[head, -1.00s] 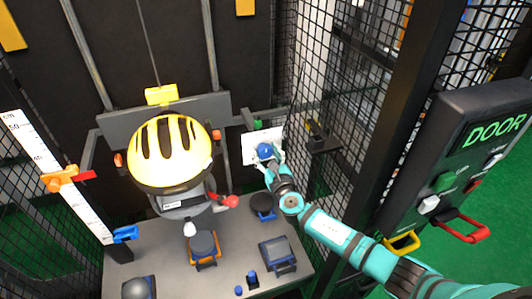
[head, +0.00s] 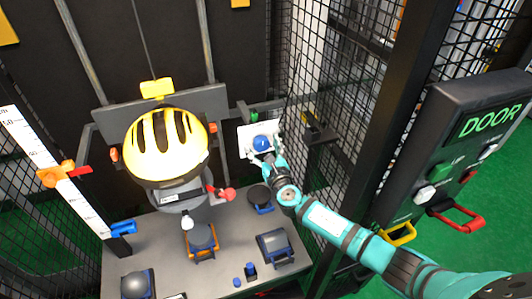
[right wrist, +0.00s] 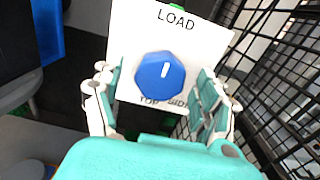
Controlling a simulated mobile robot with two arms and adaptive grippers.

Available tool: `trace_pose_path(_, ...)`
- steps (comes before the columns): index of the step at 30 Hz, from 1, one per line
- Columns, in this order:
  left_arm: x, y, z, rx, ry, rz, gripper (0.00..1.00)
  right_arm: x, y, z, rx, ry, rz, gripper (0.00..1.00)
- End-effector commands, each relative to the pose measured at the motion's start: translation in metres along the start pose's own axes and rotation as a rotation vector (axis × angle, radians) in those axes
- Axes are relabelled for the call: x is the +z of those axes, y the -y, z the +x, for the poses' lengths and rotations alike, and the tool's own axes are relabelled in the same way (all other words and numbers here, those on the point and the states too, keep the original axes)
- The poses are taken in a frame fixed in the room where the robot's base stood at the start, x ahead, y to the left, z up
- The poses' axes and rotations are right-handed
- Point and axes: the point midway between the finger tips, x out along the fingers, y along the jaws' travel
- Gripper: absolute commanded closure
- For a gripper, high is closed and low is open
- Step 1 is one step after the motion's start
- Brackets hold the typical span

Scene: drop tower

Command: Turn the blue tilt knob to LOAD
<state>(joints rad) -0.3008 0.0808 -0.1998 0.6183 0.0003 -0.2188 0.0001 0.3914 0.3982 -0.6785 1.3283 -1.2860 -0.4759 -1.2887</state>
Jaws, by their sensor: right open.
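The blue tilt knob (right wrist: 160,78) is faceted and sits on a white plate (right wrist: 200,42). The plate reads LOAD above the knob, with TOP and SIDE below it. The knob's short white mark points up towards LOAD. In the head view the knob (head: 261,142) is at the back right of the grey table, by the mesh. My right gripper (right wrist: 155,88) is open, its fingers either side of the knob. A clear gap shows on the right; contact on the left cannot be told. My left gripper is not in view.
A yellow helmet (head: 166,144) sits above the table left of the knob, with a red-ended lever (head: 228,194) between. Black mesh (head: 340,90) stands close behind and right of the plate. A DOOR panel (head: 475,155) is at the right.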

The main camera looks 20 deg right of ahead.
Motion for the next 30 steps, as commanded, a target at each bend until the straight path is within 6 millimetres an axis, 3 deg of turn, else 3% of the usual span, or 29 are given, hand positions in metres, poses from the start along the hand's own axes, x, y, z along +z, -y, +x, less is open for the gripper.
trace_pose_path(5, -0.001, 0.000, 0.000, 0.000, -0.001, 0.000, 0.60, -0.001, 0.000, -0.022, 0.002, -0.002, 0.001, 0.25)
trace_pose_path(12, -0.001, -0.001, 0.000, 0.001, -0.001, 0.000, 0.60, -0.002, 0.000, -0.075, 0.002, -0.004, 0.000, 0.25)
trace_pose_path(18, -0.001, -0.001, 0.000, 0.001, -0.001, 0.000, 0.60, -0.002, 0.000, -0.107, 0.001, -0.004, -0.001, 0.25)
trace_pose_path(30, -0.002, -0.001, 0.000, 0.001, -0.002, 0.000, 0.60, -0.001, 0.001, -0.119, 0.000, -0.002, -0.001, 0.25)
